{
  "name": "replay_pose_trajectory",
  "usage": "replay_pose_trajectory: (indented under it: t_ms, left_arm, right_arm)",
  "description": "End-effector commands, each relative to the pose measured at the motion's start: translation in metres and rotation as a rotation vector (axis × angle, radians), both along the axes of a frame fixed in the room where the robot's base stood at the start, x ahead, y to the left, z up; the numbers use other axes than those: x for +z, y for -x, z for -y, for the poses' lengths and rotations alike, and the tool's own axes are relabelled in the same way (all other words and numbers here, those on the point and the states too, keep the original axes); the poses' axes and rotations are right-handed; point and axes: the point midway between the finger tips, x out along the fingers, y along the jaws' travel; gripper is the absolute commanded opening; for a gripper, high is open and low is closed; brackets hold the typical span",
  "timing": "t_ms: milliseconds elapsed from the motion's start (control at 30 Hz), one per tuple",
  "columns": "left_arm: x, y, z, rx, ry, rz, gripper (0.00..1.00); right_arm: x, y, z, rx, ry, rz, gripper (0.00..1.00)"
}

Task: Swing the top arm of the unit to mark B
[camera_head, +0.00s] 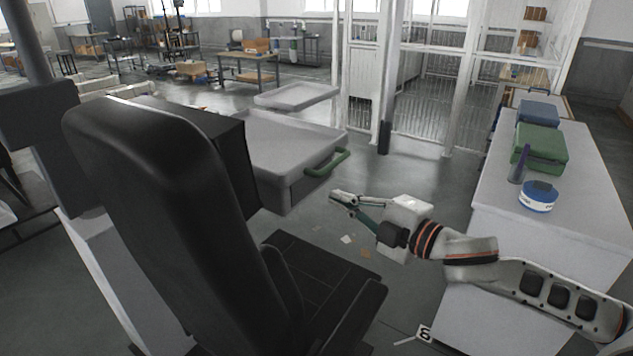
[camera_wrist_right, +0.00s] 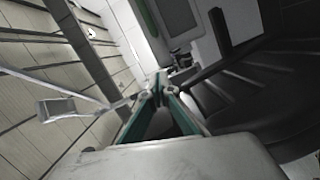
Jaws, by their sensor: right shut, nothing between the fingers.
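A grey tray-like arm (camera_head: 285,145) with a green handle (camera_head: 327,163) at its front right corner stands behind the black chair, in the middle of the head view. I cannot tell for sure that it is the unit's top arm. My right gripper (camera_head: 333,196) is shut and empty, just below and right of the handle, apart from it. In the right wrist view its fingertips (camera_wrist_right: 157,88) meet with nothing between them. A small white tag (camera_head: 425,333) with a dark character lies low in the head view; I cannot read it surely as B. My left gripper is not in view.
The black chair (camera_head: 160,180) fills the left foreground and partly hides the tray. A second flat grey tray (camera_head: 295,95) is behind. At right a white counter (camera_head: 590,190) bears a green case (camera_head: 540,148) and a blue-white container (camera_head: 538,197).

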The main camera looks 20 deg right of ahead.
Motion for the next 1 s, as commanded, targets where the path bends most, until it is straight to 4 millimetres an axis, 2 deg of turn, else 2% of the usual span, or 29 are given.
replay_pose_trajectory:
  t_ms: [167, 567, 600, 733, 1000]
  left_arm:
    - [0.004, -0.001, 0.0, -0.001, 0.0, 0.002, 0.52]
    - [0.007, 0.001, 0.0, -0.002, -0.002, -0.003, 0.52]
    - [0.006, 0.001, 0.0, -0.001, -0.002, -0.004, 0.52]
    - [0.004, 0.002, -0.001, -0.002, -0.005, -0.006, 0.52]
    - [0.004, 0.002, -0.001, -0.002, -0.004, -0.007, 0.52]
  right_arm:
    - [0.001, -0.02, -0.01, -0.001, -0.003, 0.003, 0.0]
    - [-0.004, -0.087, -0.045, -0.001, -0.004, -0.001, 0.0]
    - [-0.008, -0.092, -0.036, -0.005, 0.002, -0.003, 0.0]
    - [-0.013, -0.102, -0.023, -0.004, 0.001, -0.003, 0.0]
    - [-0.016, -0.11, -0.013, -0.002, -0.002, -0.003, 0.0]
